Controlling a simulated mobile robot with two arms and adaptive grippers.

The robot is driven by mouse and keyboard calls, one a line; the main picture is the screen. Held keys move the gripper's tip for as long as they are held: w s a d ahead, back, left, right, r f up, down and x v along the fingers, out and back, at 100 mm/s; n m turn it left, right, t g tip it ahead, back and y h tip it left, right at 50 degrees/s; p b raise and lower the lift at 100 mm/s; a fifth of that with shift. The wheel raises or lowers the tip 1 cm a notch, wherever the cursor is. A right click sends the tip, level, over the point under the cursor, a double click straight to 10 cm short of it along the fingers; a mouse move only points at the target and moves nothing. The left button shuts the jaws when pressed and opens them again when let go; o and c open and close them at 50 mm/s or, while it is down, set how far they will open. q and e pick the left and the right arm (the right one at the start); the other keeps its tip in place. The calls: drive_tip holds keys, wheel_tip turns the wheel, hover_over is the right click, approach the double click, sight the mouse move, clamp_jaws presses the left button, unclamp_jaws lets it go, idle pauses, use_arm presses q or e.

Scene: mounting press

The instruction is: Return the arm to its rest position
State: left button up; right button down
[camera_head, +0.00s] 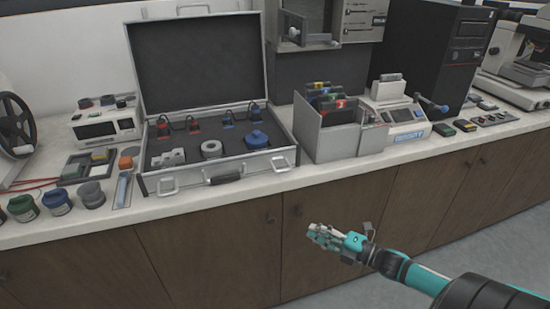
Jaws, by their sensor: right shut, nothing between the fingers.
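My right arm (425,280) comes in from the lower right, teal and black. Its gripper (316,233) is shut and empty. In the picture it lies in front of the brown cabinet doors, below the counter's front edge, and touches nothing that I can see. My left gripper is not in view.
The white counter (240,192) runs across the view. On it stand an open case (197,60), a grey bin with folders (322,137), a small device with a display (398,115), a black computer tower (433,50) and a microscope (522,55). Several jars stand at left.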

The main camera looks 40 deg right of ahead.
drive_tip(key=s+d+f+m+g+h+p, duration=0.1)
drive_tip(key=s+f+m+g+h, duration=0.35)
drive_tip(key=f, duration=0.75)
drive_tip(key=s+d+f+m+g+h+p, duration=0.1)
drive_tip(key=s+f+m+h+p, duration=0.15)
drive_tip(key=s+f+m, duration=0.65)
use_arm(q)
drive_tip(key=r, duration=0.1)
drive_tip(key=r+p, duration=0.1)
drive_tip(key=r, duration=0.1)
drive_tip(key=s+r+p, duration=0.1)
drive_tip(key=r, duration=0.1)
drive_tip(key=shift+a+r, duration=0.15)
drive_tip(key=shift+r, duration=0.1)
use_arm(e)
drive_tip(key=s+a+f+m+g, duration=0.6)
drive_tip(key=s+a+f+g, duration=0.4)
drive_tip(key=s+a+f, duration=0.9)
drive_tip(key=s+a, duration=0.1)
drive_tip(key=s, duration=0.3)
drive_tip(key=shift+a+m, duration=0.15)
drive_tip(key=shift+m, duration=0.2)
